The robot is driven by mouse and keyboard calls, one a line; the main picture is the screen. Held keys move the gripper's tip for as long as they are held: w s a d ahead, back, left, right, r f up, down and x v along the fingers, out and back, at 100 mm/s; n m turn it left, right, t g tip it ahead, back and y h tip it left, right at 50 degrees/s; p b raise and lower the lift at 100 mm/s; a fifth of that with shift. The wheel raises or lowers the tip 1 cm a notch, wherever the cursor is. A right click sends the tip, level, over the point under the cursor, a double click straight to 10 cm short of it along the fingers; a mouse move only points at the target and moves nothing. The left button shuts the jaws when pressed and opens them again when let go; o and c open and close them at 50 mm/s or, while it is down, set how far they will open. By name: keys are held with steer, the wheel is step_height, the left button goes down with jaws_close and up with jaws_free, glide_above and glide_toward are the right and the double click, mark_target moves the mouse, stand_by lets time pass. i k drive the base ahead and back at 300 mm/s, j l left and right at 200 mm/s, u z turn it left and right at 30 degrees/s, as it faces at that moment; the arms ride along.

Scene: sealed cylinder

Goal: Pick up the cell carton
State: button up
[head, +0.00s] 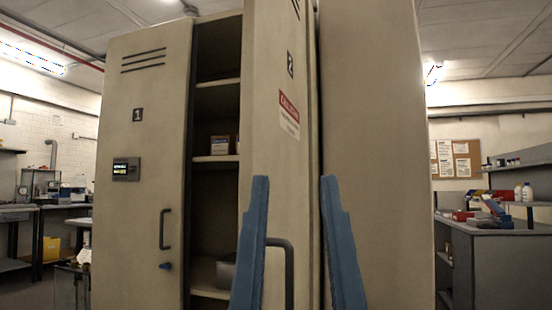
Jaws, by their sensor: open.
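A small brown carton (219,145) with a pale label stands on a middle shelf inside the tall cream locker, in the gap between door 1 and door 2. It may be the cell carton; its print is too small to read. A second similar item seems to stand close at its right, partly hidden by door 2. My gripper (294,182) has two blue fingers, upright and well apart, with nothing between them. It is in front of door 2, to the right of and below the carton, apart from it.
Door 1 (146,200) has a small display and a handle. Door 2 (272,130) stands swung out, bearing a red-headed label; its dark handle (288,265) is near my left finger. A grey object (226,274) sits on a lower shelf. A cluttered bench (500,250) stands right.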

mark_target(221, 146)
steer(key=i+j+z, duration=0.1)
steer(key=j, duration=0.2)
steer(key=i+j+z, duration=0.1)
steer(key=j, duration=0.25)
steer(key=i+j+z, duration=0.1)
steer(key=j, duration=0.25)
steer(key=i+j+z, duration=0.1)
steer(key=j, duration=0.25)
steer(key=i+j+z, duration=0.1)
steer(key=j, duration=0.25)
steer(key=i+j+z, duration=0.15)
steer(key=j, duration=0.25)
steer(key=i+j+z, duration=0.1)
steer(key=j, duration=0.25)
steer(key=i+j+z, duration=0.15)
steer(key=j, duration=0.25)
steer(key=i+j+z, duration=0.1)
steer(key=j, duration=0.35)
